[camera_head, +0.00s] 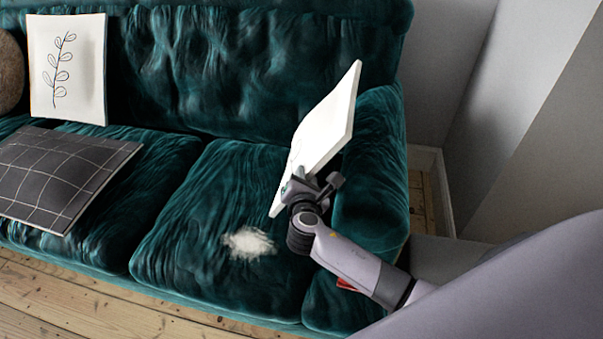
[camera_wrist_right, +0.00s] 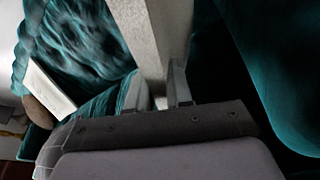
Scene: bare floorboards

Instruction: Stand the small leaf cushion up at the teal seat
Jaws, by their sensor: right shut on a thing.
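A white, thin, square cushion (camera_head: 322,125) is held in my right gripper (camera_head: 300,188). It is tilted, leaning up to the right above the right end of the teal seat (camera_head: 205,205). A faint mark shows low on its face; I cannot read the pattern. The right wrist view shows its pale edge (camera_wrist_right: 158,35) between the fingers of the right gripper (camera_wrist_right: 160,88). Another white cushion with a leaf-sprig drawing (camera_head: 67,75) stands upright against the backrest at the left. My left gripper is not in view.
A dark grid-patterned cushion (camera_head: 62,178) lies on the left of the seat. A brown round cushion (camera_head: 9,72) is cut off at the left edge. A white fluffy patch (camera_head: 249,242) lies on the right seat pad. A red thing (camera_head: 346,285) shows below my right arm.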

